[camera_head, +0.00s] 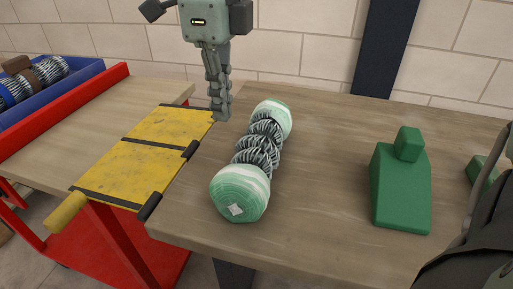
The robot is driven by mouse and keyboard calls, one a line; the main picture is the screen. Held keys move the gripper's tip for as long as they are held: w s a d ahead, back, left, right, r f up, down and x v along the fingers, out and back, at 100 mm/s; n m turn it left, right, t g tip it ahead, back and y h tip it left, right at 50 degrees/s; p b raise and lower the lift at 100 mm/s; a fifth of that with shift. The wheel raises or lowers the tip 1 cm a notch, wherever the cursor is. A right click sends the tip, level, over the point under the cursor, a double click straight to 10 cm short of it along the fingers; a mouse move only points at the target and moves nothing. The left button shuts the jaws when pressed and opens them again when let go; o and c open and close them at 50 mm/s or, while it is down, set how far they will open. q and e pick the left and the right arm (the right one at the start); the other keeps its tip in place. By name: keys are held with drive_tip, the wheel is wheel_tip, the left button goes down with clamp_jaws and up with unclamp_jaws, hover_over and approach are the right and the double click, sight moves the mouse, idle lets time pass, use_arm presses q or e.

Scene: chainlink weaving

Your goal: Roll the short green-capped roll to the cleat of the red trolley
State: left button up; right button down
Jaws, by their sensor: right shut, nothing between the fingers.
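The short roll (257,153) has pale green caps at both ends and grey wire mesh between them. It lies on the wooden bench top, its near cap (240,195) toward me and its far cap pointing to the back. My right gripper (221,117) is shut and empty, pointing down just left of the far cap, near the back right corner of the yellow plate. I cannot tell whether it touches the bench. The red trolley (112,241) stands at the left. A raised red strip (66,107) crosses its wooden top and may be the cleat. My left gripper is not in view.
A yellow plate (140,161) with black bands bridges the trolley and the bench (320,205). A blue tray (52,103) with rolls sits beyond the red strip. A green weight-like block (401,190) stands on the bench at right. Bench space between roll and block is clear.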

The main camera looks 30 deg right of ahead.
sight(269, 136)
drive_tip(key=shift+d+r, duration=0.1)
idle(0.4)
drive_tip(key=shift+s+d+b, duration=0.4)
drive_tip(key=shift+s+d, duration=0.3)
drive_tip(key=shift+s, duration=0.2)
drive_tip(key=shift+s+d+b, duration=0.35)
drive_tip(key=shift+s+d, duration=1.35)
drive_tip(key=shift+s, duration=0.3)
drive_tip(key=shift+f+b, duration=1.05)
drive_tip(key=shift+f, duration=0.05)
drive_tip(key=shift+r, duration=0.15)
drive_tip(key=shift+w+a, duration=0.1)
drive_tip(key=shift+w, duration=0.05)
